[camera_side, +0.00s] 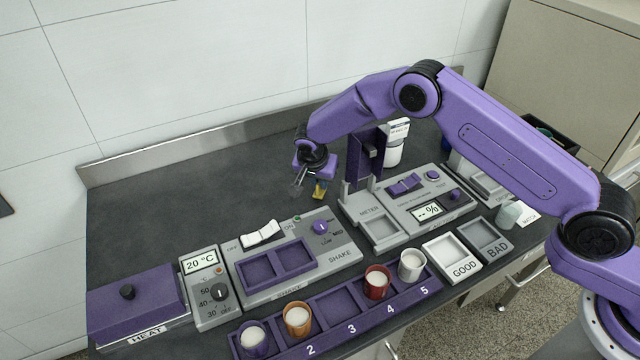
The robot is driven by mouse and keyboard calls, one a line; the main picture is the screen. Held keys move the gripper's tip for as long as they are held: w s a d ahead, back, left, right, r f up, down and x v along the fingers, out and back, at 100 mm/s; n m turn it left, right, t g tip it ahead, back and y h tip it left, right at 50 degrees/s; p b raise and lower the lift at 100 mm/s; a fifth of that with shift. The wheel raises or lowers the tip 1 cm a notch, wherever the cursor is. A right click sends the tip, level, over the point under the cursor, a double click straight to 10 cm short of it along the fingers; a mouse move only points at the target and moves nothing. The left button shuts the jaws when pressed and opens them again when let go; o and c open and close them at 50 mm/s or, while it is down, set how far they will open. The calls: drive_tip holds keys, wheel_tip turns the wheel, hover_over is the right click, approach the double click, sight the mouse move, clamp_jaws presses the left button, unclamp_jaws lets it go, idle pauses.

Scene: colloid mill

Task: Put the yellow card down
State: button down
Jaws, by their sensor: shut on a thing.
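My gripper (310,190) is above the dark bench (140,210), behind the shake unit and left of the meter. It is shut on the small yellow card (320,190), which shows at its right side. The card looks tilted. I cannot tell whether its lower edge touches the bench or hangs just above it.
The shake unit (338,256) stands in front and the meter (380,228) to the right. A numbered purple rack (336,309) with several cups runs along the front edge. A heat box (138,303) is at left. GOOD (465,269) and BAD (497,247) trays are at right. The back left bench is clear.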

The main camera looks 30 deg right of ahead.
wheel_tip(320, 180, up, 16)
drive_tip(key=w+d, duration=0.3)
drive_tip(key=d, duration=0.1)
drive_tip(key=shift+f, duration=8.4)
drive_tip(key=shift+f, duration=0.15)
drive_tip(key=c, duration=1.2)
unclamp_jaws()
drive_tip(key=v, duration=1.2)
